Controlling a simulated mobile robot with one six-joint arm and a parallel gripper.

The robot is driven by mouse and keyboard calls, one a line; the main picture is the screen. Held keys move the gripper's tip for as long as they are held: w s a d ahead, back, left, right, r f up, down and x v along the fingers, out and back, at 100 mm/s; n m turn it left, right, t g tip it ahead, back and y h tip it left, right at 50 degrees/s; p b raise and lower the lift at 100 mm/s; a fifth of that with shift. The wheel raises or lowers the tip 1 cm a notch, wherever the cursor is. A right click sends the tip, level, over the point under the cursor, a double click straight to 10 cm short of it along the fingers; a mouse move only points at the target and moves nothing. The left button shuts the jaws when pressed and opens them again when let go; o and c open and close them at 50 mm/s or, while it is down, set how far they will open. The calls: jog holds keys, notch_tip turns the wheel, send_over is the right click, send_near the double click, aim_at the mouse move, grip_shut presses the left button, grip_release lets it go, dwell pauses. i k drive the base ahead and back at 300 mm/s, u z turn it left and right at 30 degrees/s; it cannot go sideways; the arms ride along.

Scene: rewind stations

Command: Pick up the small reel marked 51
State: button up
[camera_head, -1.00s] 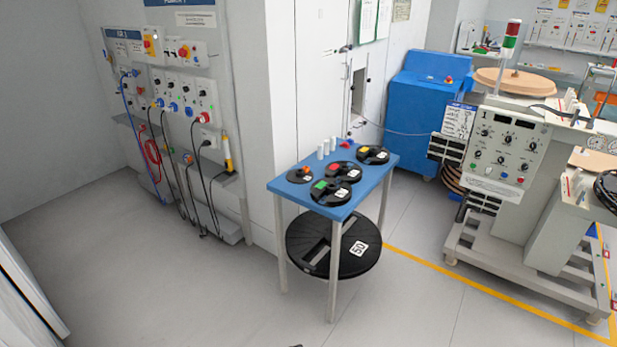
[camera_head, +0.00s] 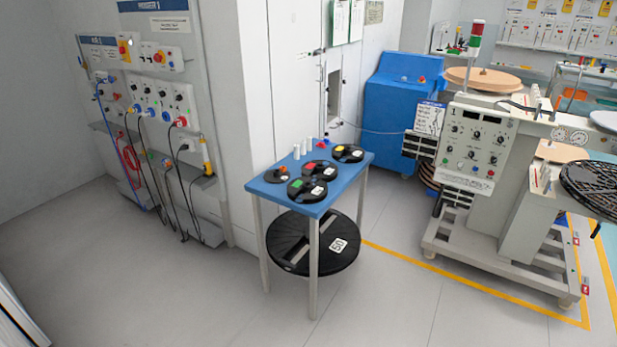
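Several small black reels lie flat on a blue-topped table (camera_head: 345,188) in the middle of the view. One with an orange centre (camera_head: 277,175) is at the left, and it looks smallest. One with a green patch (camera_head: 306,189) is at the front, one with a red patch (camera_head: 318,170) is in the middle, and one with a yellow patch (camera_head: 347,153) is at the back right. Each has a white label too small to read, so I cannot tell which is marked 51. My gripper is not in view.
A large black reel marked 50 (camera_head: 290,240) sits below the tabletop. White cylinders (camera_head: 308,146) stand at the table's back edge. A wall panel with hanging cables (camera_head: 150,95) is at left, a grey machine (camera_head: 485,150) at right. The floor in front is clear.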

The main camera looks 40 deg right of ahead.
aim_at(328, 175)
jog(key=z, duration=0.3)
jog(key=i, duration=1.05)
jog(key=u, duration=0.3)
